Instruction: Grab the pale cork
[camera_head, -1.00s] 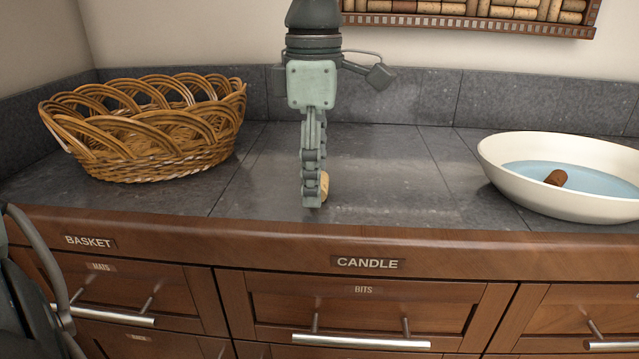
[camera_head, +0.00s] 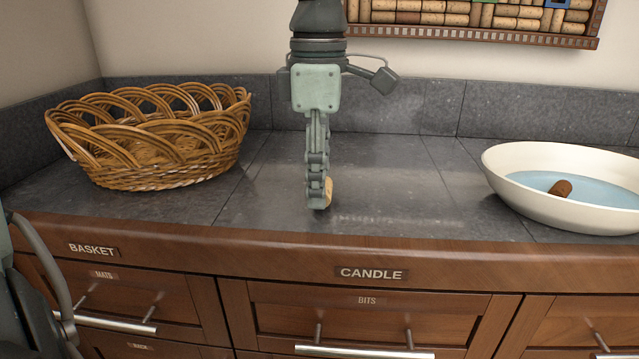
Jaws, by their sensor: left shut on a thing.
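My left gripper (camera_head: 318,204) hangs down in the middle of the head view, over the grey counter (camera_head: 400,190). I see it edge on, with its fingers pointing down. It is shut on the pale cork (camera_head: 329,191). Only a small tan part of the cork shows, at the right side of the fingertips; the fingers hide the rest. Whether the cork touches the counter is hard to tell. My right gripper is not in view.
A wicker basket (camera_head: 150,178) stands on the left. A white bowl (camera_head: 510,201) of bluish liquid with a brown cork (camera_head: 560,188) is on the right. A cork-filled framed board (camera_head: 470,36) hangs on the wall. Drawers labelled BASKET and CANDLE (camera_head: 371,273) are below.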

